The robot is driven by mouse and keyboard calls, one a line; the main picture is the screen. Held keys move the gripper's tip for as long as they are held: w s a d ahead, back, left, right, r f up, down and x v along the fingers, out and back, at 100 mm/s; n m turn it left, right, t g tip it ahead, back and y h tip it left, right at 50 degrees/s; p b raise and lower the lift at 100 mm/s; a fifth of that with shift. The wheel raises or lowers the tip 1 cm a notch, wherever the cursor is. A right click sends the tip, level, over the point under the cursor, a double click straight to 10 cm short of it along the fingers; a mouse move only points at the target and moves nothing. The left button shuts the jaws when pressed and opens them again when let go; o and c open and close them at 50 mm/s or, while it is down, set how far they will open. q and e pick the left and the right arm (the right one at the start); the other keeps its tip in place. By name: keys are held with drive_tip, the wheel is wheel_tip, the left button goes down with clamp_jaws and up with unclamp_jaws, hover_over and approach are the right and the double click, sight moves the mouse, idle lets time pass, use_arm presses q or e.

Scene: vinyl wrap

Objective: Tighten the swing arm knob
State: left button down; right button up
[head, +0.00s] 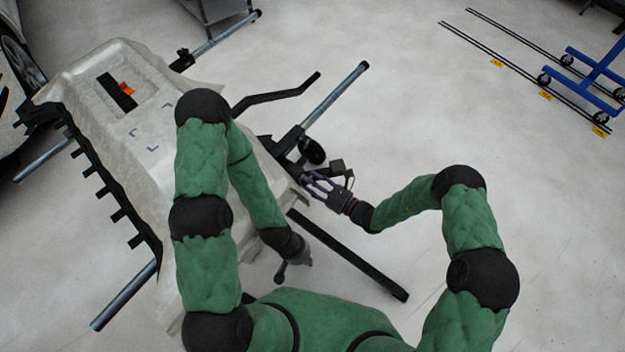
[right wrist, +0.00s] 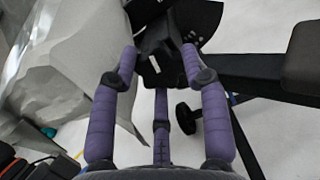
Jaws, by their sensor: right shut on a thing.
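The stand has a swing arm with dark joints and a steel tube (head: 335,95) to the right of the wrapped panel (head: 85,80). My right gripper (head: 312,180) is at the dark joint by the panel's right edge. In the right wrist view, its purple fingers (right wrist: 160,62) are shut on a black knob-like part (right wrist: 154,50); its exact shape is partly hidden. A round black disc (head: 311,150) sits just above this gripper. My left gripper (head: 296,261) is low by the panel's lower right edge, beside a small dark handle (head: 281,272); its fingers are too small to read.
A long black bar (head: 350,256) runs below my right gripper. A bent black bar (head: 275,94) and steel tubes stick out around the stand. Blue wheeled frame (head: 585,85) and floor rails (head: 520,75) are far right. The floor between is clear.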

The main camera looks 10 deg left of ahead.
drive_tip(key=o, duration=1.2)
drive_tip(key=shift+c, duration=0.2)
drive_tip(key=v, duration=1.2)
